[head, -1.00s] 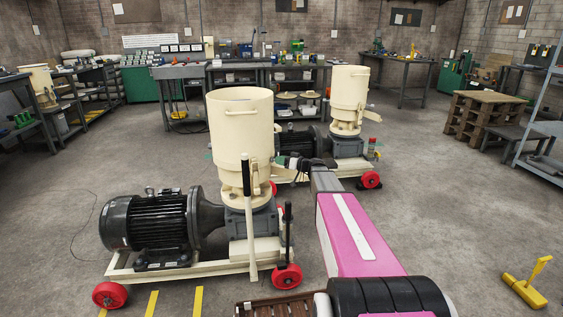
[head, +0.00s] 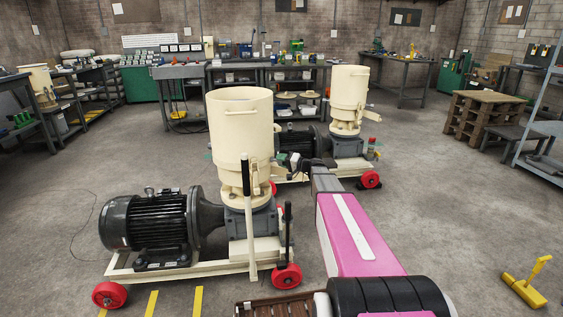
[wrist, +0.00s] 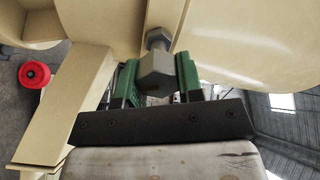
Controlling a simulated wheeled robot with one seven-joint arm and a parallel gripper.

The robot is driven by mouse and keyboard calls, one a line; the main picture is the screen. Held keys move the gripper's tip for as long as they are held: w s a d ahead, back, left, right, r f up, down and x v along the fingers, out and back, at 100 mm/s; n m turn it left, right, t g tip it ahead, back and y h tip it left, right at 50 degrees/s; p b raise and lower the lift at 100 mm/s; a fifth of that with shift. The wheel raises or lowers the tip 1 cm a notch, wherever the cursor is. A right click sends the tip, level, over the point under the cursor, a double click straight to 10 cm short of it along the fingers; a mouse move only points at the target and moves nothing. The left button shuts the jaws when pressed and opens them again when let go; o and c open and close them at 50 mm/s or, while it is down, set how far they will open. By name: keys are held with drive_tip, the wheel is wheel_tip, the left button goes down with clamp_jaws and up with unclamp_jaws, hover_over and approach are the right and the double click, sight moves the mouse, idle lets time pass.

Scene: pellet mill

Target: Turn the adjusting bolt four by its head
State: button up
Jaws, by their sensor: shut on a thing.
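In the wrist view a grey hex-headed adjusting bolt (wrist: 157,66) stands out from a cream part of the pellet mill. My gripper (wrist: 158,82) has its green-padded fingers on either side of the bolt head and is shut on it. No number shows on the bolt. In the head view the near cream pellet mill (head: 240,130) stands on a wheeled frame, and my arm reaches forward past its right side. The gripper end lies beside the mill's far right, too small there to show the bolt.
A second cream mill (head: 348,95) stands just behind, close to my arm. A black-gripped lever (head: 247,215) rises at the near mill's front. A yellow object (head: 525,288) lies on the floor at right. The floor on the right is largely clear.

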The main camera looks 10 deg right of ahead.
drive_tip(key=shift+f+m, duration=0.2)
drive_tip(key=shift+m, duration=2)
drive_tip(key=o, duration=0.9)
drive_tip(key=shift+o, duration=0.2)
drive_tip(key=shift+d, duration=0.1)
drive_tip(key=v, duration=1)
drive_tip(key=shift+s+d, duration=0.25)
drive_tip(key=shift+d, duration=0.05)
